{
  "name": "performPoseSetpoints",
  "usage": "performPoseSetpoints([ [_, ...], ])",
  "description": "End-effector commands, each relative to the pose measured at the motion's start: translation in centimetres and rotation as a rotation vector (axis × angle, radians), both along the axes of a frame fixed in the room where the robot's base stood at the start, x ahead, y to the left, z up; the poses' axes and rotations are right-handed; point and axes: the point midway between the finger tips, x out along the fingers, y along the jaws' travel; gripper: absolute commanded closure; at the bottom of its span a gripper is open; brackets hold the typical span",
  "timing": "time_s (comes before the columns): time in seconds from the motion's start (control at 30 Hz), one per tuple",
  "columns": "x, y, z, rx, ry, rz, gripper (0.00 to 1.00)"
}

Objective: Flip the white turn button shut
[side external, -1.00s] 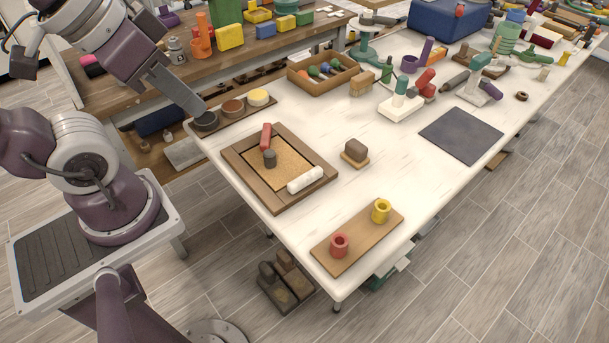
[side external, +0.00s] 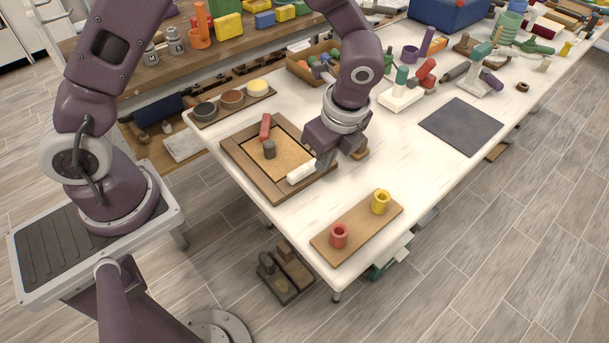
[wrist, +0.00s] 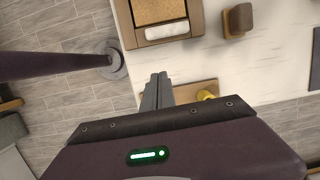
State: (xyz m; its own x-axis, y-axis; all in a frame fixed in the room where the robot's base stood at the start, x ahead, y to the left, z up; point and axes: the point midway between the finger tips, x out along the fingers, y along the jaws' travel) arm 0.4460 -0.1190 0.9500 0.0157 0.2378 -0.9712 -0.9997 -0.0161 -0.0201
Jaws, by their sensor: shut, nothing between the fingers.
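The white turn button (side external: 299,174) lies along the near right side of the wooden frame (side external: 253,180), roughly parallel to that side. It also shows in the wrist view (wrist: 166,33). A cork panel (side external: 288,157) fills the frame, with a grey knob (side external: 269,149) on it. A red turn button (side external: 265,127) sits at the panel's far left side. My gripper (side external: 322,171) is shut and empty, just right of the white button's end. In the wrist view my closed fingers (wrist: 158,76) point towards the frame and appear apart from the button. Contact in the side view is unclear.
A brown block (wrist: 238,20) stands right of the frame, partly hidden behind my gripper in the side view. A board with red and yellow cups (side external: 352,232) lies at the near table end. The table's near left edge is close to the frame.

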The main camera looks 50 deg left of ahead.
Motion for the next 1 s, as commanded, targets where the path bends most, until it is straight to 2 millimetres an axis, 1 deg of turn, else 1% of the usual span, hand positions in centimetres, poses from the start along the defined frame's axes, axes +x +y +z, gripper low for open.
performPoseSetpoints([
  [0.03, 0.0, -0.3, -0.7, 0.003, 0.013, -0.022, 1.0],
  [0.1, 0.0, -0.4, -1.2, 0.005, 0.021, -0.04, 1.0],
  [0.37, 0.0, -0.3, -1.2, 0.005, 0.021, -0.039, 1.0],
  [0.47, 0.0, -0.2, -1.6, 0.005, 0.021, -0.038, 1.0],
  [0.57, 0.0, 0.2, -3.0, 0.007, 0.023, -0.036, 1.0],
  [0.93, 0.0, 2.1, -10.9, 0.007, 0.024, -0.036, 1.0],
  [0.97, 0.0, 2.5, -11.1, 0.006, 0.023, -0.035, 1.0],
  [1.0, 0.1, 3.4, -10.9, 0.005, 0.019, -0.032, 1.0],
])
